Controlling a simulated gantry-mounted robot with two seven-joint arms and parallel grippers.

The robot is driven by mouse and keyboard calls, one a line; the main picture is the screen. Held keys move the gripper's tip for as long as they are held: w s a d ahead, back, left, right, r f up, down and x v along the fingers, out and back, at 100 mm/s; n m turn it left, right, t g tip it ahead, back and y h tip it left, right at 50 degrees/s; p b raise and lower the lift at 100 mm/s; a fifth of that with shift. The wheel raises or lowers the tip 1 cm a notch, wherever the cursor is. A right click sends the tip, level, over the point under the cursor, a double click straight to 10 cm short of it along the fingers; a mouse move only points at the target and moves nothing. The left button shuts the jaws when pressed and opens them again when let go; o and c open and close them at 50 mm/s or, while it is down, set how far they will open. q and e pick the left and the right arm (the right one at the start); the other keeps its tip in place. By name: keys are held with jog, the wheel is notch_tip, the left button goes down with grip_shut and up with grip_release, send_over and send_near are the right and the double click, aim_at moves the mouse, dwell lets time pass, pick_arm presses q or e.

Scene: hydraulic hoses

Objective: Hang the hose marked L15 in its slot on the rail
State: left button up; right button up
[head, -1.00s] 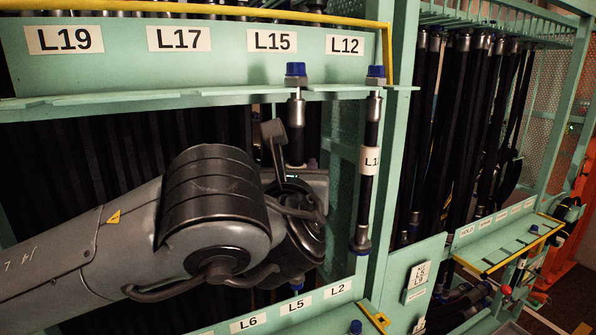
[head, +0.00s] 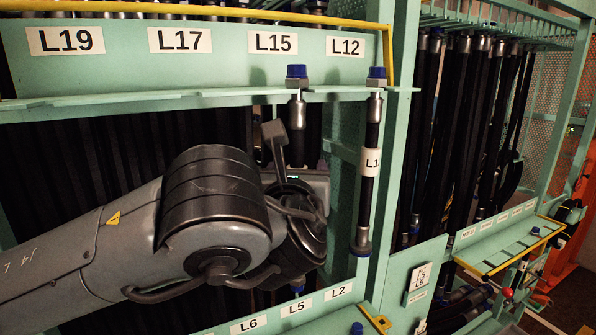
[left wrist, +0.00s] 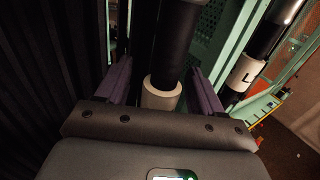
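The hose under the L15 label hangs upright from the rail (head: 210,99), with its blue cap (head: 297,72) and metal fitting (head: 297,112) at the slot. Its black body goes down behind my left arm, which hides its lower part. In the left wrist view the black hose (left wrist: 176,45) with a pale band (left wrist: 162,93) stands between the fingers of my left gripper (left wrist: 160,72). The two purple fingers are apart, with a gap on each side of the hose. The band's text cannot be read. In the head view my arm hides the fingers. My right gripper is not in view.
A short hose with a white tag (head: 370,162) hangs under the L12 label (head: 345,46), close right of the L15 hose. A green post (head: 395,130) stands beyond it. Several black hoses (head: 465,130) hang at the right. A lower labelled ledge (head: 297,308) runs below my arm.

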pick_arm(q)
jog(key=shift+s+f, duration=0.1)
jog(key=shift+s+b, duration=0.35)
jog(key=shift+s, duration=0.15)
jog(key=s+b, duration=0.5)
jog(key=s, duration=0.4)
jog(key=shift+s, duration=0.3)
jog(key=shift+a, duration=0.1)
